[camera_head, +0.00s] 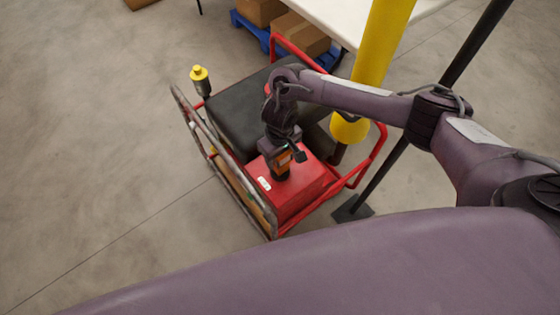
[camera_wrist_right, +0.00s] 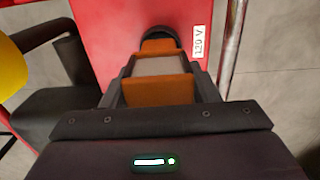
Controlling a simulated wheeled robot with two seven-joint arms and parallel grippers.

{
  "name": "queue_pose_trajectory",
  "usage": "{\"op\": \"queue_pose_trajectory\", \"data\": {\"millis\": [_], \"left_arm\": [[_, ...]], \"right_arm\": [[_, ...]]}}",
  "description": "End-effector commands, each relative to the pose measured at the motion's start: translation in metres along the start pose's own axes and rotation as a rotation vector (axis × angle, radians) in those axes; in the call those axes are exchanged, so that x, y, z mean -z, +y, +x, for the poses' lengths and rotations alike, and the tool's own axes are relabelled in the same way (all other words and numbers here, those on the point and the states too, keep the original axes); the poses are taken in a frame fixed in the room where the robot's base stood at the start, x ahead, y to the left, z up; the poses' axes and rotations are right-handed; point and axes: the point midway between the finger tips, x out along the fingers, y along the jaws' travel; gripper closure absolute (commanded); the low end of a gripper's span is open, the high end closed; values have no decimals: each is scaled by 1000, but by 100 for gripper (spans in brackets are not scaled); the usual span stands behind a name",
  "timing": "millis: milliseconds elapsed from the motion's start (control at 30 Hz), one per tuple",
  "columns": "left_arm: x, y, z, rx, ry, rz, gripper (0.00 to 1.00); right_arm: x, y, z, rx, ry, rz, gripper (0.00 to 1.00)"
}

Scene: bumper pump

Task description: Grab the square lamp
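The square lamp (camera_head: 281,165) is orange with a grey panel. It stands on the red box (camera_head: 290,192) of the cart, near its label. In the right wrist view the lamp (camera_wrist_right: 158,88) lies between the two dark fingers, with a dark round part beyond it. My right gripper (camera_head: 283,158) reaches down from above. Its fingers (camera_wrist_right: 160,75) lie flush along both sides of the lamp, with no gap visible. The lamp looks to be still on the box; its underside is hidden. My left gripper is not in view.
The cart has a black seat-like pad (camera_head: 238,117), red tube rails (camera_head: 370,160) and a yellow-topped round lamp (camera_head: 200,80) at its left corner. A yellow post (camera_head: 382,45) stands close behind my right arm. A white table (camera_head: 345,15) and boxes are behind. Floor at left is clear.

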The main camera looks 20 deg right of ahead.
Motion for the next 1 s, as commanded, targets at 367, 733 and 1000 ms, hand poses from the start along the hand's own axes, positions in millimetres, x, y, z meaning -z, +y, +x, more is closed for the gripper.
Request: {"op": "queue_pose_trajectory", "data": {"millis": [367,733,1000], "left_arm": [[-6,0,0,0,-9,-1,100],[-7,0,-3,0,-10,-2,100],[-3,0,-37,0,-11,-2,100]], "right_arm": [[1,0,-1,0,1,0,89],[1,0,-16,1,3,1,89],[3,1,-84,-4,8,-2,89]]}}
